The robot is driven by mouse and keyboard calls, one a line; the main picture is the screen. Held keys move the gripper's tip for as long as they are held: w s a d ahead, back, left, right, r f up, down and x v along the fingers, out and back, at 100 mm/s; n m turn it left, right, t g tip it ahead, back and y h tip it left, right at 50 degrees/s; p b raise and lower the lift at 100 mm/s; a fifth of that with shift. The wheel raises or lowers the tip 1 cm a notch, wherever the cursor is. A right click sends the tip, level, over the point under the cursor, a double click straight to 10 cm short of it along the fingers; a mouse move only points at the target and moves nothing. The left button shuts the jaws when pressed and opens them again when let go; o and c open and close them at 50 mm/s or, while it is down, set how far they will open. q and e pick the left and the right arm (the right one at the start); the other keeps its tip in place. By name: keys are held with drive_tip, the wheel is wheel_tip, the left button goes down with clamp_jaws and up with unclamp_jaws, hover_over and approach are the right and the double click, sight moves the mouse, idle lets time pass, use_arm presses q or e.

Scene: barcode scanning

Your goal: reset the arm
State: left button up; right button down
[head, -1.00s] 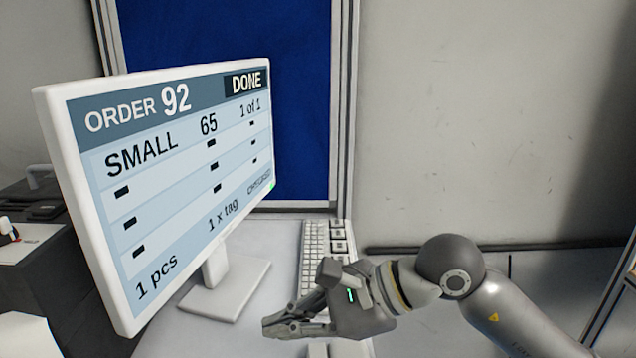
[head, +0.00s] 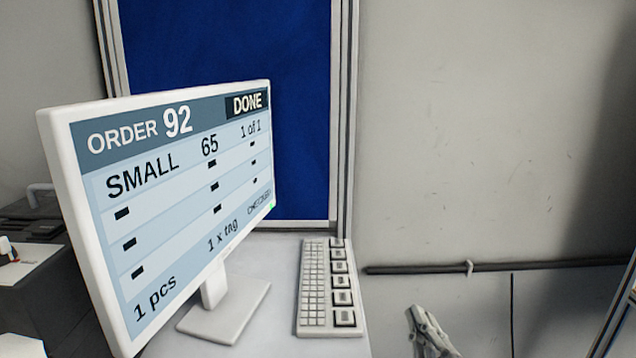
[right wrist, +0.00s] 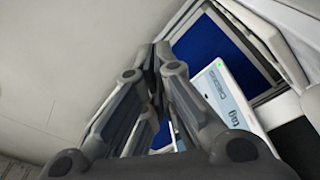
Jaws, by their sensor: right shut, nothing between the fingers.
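My right gripper (head: 413,312) shows at the bottom edge of the head view, right of the keyboard and off the table. It is shut and empty, and most of its arm is out of the picture. Its closed fingers (right wrist: 155,72) also fill the middle of the right wrist view. My left gripper is not in view.
A white monitor (head: 168,198) reading "ORDER 92 DONE" stands on the table (head: 268,325) at the left. A keyboard (head: 328,287) lies right of it. A blue panel (head: 228,45) and grey wall are behind. A dark device (head: 35,270) is at far left.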

drive_tip(key=s+d+f+m+g+h, duration=0.1)
drive_tip(key=s+d+f+m+g, duration=0.15)
drive_tip(key=f, duration=0.35)
drive_tip(key=s+d+f+m+g+h, duration=0.1)
drive_tip(key=s+f+m+g, duration=0.15)
drive_tip(key=f, duration=0.45)
drive_tip(key=s+f+m+g+y, duration=0.2)
drive_tip(key=s+f+m+g, duration=0.2)
drive_tip(key=s+f+g, duration=1.05)
drive_tip(key=s+f+t, duration=0.1)
drive_tip(key=s+f, duration=0.2)
drive_tip(key=f, duration=1)
drive_tip(key=s+f+t, duration=0.2)
drive_tip(key=s+f, duration=0.2)
drive_tip(key=f, duration=0.9)
drive_tip(key=s+d+f+n+g, duration=0.1)
drive_tip(key=s+d+f, duration=0.2)
drive_tip(key=s+f, duration=1.3)
drive_tip(key=shift+s+f+g+h, duration=0.3)
drive_tip(key=shift+s+f+g, duration=0.05)
drive_tip(key=shift+f, duration=0.2)
